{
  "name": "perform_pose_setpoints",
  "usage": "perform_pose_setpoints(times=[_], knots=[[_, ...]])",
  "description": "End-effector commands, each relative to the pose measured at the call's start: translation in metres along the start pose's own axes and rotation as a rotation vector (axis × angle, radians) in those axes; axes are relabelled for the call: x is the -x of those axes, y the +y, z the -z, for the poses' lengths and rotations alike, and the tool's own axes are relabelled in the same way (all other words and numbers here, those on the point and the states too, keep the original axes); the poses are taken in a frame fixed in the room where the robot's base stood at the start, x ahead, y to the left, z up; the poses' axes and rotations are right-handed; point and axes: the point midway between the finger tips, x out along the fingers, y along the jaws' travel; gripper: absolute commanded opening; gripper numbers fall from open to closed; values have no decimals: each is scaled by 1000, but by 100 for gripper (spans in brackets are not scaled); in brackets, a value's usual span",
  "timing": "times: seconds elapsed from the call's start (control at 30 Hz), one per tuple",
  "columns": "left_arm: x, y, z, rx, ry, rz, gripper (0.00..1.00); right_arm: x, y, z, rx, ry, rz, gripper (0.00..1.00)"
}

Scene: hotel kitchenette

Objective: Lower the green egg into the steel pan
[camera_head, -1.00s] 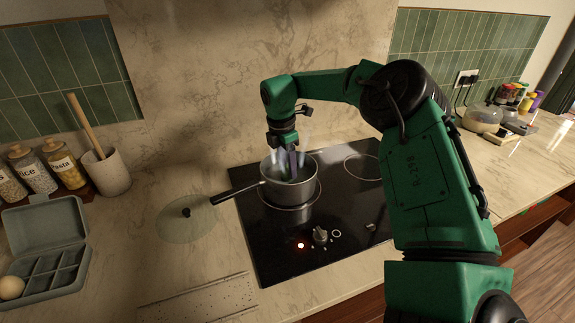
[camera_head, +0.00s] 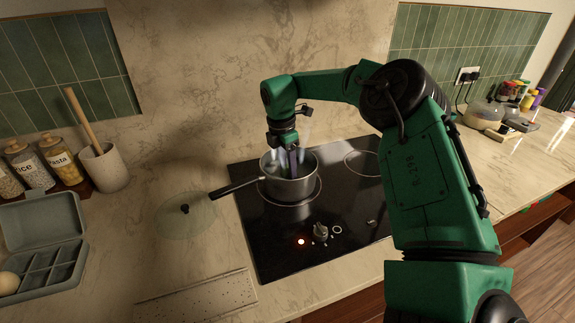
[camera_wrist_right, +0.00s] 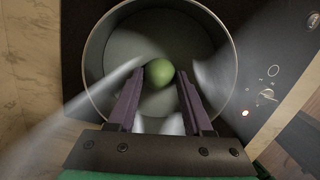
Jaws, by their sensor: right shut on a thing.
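The steel pan (camera_head: 297,188) stands on the black hob with its dark handle pointing left, and its round rim (camera_wrist_right: 226,110) shows in the right wrist view. My right gripper (camera_head: 291,168) points down into the pan's mouth. In the right wrist view my right gripper (camera_wrist_right: 163,76) is shut on the green egg (camera_wrist_right: 160,72), held between the purple fingertips over the pan's inside. The egg's height above the pan bottom is hard to tell. The egg is not clear in the head view. My left gripper is not in view.
Whitish steam rises around the gripper. A glass lid (camera_head: 187,216) lies left of the hob (camera_head: 268,248), whose red light is lit. A grey compartment box (camera_head: 50,265) with a pale egg (camera_head: 8,283) stands far left. A utensil crock (camera_head: 106,168) and jars stand behind.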

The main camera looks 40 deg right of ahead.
Motion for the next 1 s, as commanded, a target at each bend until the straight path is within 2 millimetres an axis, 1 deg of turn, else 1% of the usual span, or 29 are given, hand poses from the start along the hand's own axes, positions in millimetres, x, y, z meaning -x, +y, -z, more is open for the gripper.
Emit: perform_pose_setpoints(times=[0.6,0.87,0.9,0.97,1.0], knots=[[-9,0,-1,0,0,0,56,-10,0,1,0,0,0,32],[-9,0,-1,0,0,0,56,-10,0,1,0,0,0,32],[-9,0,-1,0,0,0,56,-9,0,1,0,0,0,58],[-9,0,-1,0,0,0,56,-10,0,1,0,0,0,81],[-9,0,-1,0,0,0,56,-10,0,1,0,0,0,86]])
